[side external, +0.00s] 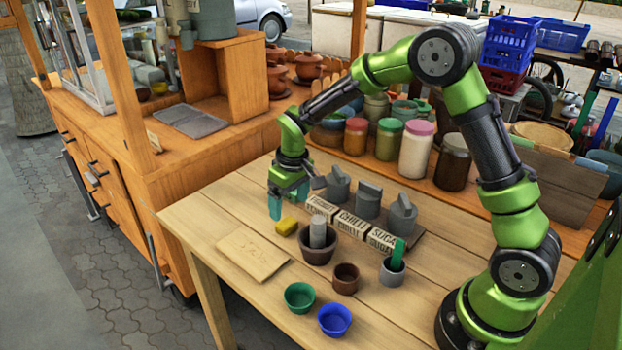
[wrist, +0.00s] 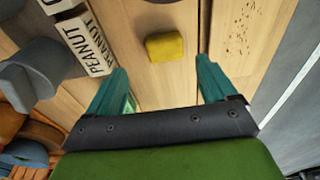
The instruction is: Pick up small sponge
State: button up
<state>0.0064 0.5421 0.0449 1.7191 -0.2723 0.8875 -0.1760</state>
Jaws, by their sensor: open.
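The small yellow sponge (side external: 287,226) lies on the wooden table, just left of the clay mortar and in front of the labelled blocks. In the wrist view the sponge (wrist: 165,46) lies on the bare boards, ahead of the fingertips and between their lines. My gripper (side external: 289,207) hangs above and slightly behind the sponge, with its teal fingers pointing down. In the wrist view my gripper (wrist: 160,72) has its two fingers wide apart with nothing between them.
The clay mortar (side external: 317,251) with a grey pestle stands right of the sponge. Labelled blocks (side external: 353,226) and grey lidded containers (side external: 367,199) stand behind. A wooden board (side external: 252,255) lies front left. Green (side external: 299,297) and blue (side external: 335,319) bowls stand in front.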

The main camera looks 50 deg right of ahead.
aim_at(287, 222)
jog(key=f, duration=0.5)
jog(key=shift+w+a+f, duration=0.2)
jog(key=shift+a+f, duration=0.2)
jog(key=c, duration=1.1)
